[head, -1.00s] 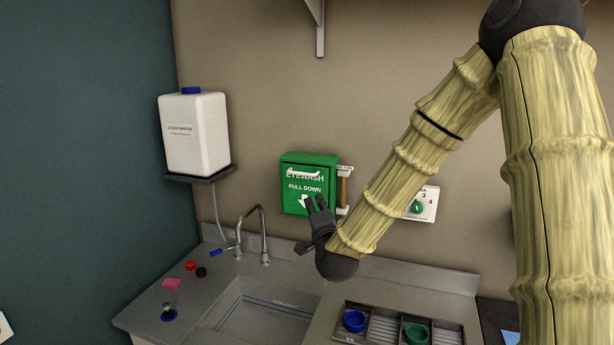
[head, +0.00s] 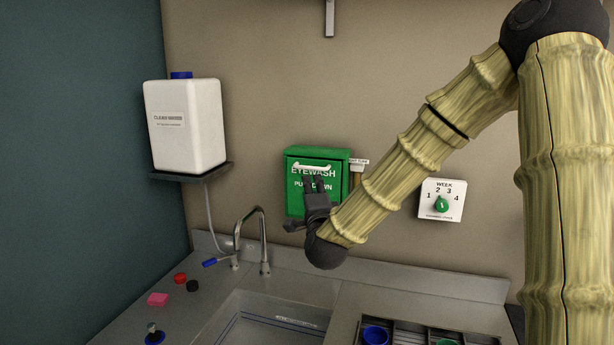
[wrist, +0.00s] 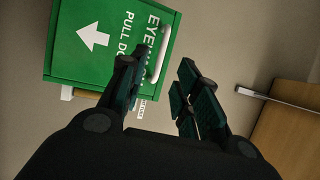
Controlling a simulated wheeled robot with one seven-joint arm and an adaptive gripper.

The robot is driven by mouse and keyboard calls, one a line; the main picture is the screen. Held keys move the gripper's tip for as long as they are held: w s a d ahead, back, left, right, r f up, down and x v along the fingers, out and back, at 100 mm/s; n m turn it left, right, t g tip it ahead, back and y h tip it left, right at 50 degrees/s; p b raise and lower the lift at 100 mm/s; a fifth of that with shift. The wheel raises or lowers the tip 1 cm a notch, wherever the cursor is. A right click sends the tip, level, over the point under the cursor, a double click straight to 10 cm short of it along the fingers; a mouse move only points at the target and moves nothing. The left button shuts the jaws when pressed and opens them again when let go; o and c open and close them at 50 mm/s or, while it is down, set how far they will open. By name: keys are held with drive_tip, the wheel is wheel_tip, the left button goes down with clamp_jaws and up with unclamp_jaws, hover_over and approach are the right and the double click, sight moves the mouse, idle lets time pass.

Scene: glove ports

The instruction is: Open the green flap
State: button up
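The green flap (head: 301,198) is the front of a wall-mounted eyewash box, marked "EYEWASH" and "PULL DOWN". It looks shut. A white bar handle (head: 312,167) runs across its upper part. My gripper (head: 313,180) is in front of the flap, just below the handle in the head view. In the wrist view the flap (wrist: 85,50) fills the upper left, and the handle (wrist: 160,55) lies just beyond the left fingertip. My gripper (wrist: 165,62) has its fingers apart with nothing between them. I cannot tell whether a finger touches the handle.
A water container (head: 187,125) stands on a shelf at left. Below are a tap (head: 262,235) and a sink (head: 270,318). A week dial (head: 441,202) is on the wall to the right. Small items, including a pink block (head: 158,299), lie on the counter left of the sink.

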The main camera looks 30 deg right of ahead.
sight(311, 169)
drive_tip(key=p+x, duration=0.1)
drive_tip(key=x, duration=0.1)
drive_tip(key=p+x, duration=0.1)
drive_tip(key=x, duration=0.2)
drive_tip(key=p+x, duration=0.2)
drive_tip(key=x, duration=0.1)
drive_tip(key=shift+s+d+r, duration=0.1)
drive_tip(key=shift+d+r, duration=0.2)
drive_tip(key=shift+d, duration=0.05)
drive_tip(key=shift+p+x, duration=0.4)
drive_tip(key=shift+x, duration=0.5)
drive_tip(key=shift+a+f, duration=0.1)
drive_tip(key=shift+f, duration=0.05)
drive_tip(key=shift+c, duration=0.5)
clamp_jaws()
